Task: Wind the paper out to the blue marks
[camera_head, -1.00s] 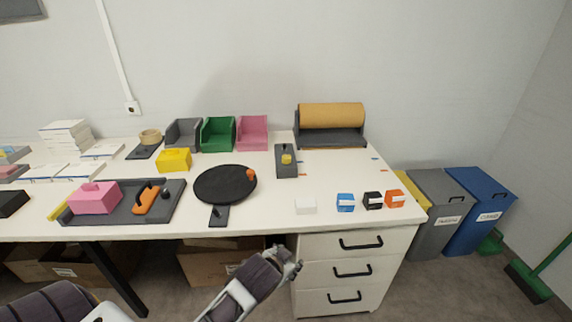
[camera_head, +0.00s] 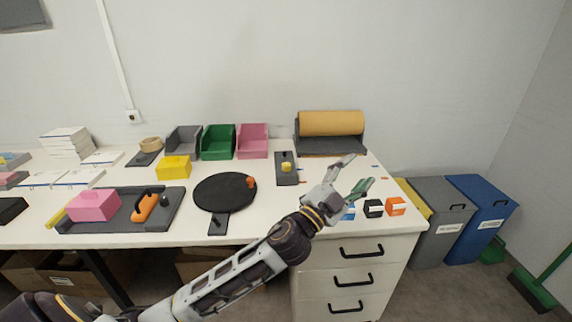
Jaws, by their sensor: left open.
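The brown paper roll (camera_head: 331,123) lies in its dark grey holder (camera_head: 331,146) at the back right of the white table. A thin brown edge shows along the holder's front. A small blue mark (camera_head: 376,166) is on the table to the right, in front of the holder. Marks on the left side are too small to tell clearly. My left gripper (camera_head: 358,172) is open and empty above the table, in front of the roll, its fingers pointing to the back right. It hides part of the tabletop. My right gripper is out of view.
Blue, black (camera_head: 373,208) and orange (camera_head: 396,206) small boxes stand at the front right, the blue one partly behind my gripper. A grey block with a yellow knob (camera_head: 286,167) and a black round plate (camera_head: 224,191) stand left. Bins (camera_head: 482,220) stand beyond the table's right edge.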

